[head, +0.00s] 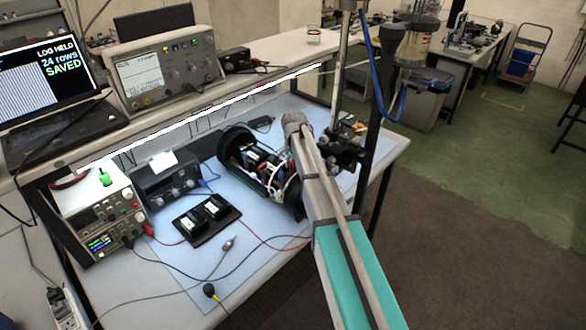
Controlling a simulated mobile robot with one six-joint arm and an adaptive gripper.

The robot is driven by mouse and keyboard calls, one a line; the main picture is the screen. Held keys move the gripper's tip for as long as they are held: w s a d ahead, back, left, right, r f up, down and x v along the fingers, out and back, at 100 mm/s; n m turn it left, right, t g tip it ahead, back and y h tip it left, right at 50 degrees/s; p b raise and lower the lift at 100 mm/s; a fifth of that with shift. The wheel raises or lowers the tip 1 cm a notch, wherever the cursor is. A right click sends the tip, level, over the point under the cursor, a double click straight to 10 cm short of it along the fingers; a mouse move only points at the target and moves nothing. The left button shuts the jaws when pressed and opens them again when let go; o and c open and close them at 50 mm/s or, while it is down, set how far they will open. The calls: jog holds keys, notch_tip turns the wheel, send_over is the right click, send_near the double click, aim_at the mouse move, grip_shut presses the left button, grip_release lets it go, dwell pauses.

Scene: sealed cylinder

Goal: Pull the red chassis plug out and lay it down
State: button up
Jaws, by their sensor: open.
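The opened black cylinder (233,146) lies on the blue mat, with its electronics and wires exposed. My arm (323,205) crosses in front of its right end and hides part of it. I cannot make out my gripper's jaws in this view. A red lead (262,239) runs over the mat toward the cylinder and passes out of sight near my arm. I cannot pick out the red chassis plug at the cylinder's end. Another red plug (148,229) sits at the front of the bench power supply (88,213).
A black tray (207,221) with two dark blocks lies left of the cylinder. Loose cables and a probe (228,244) cross the front mat. A dark instrument (166,180) stands at left. A black post (383,110) rises at right. Some blue mat (190,277) is bare at front.

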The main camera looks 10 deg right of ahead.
grip_shut()
dwell(0.3)
jog(key=shift+r, duration=0.15)
jog(key=shift+r+p, duration=0.4)
jog(key=shift+p, duration=0.2)
jog(key=shift+r, duration=0.25)
jog(key=shift+r+p, duration=2.1)
jog(key=shift+p, duration=0.2)
jog(key=shift+r, duration=0.1)
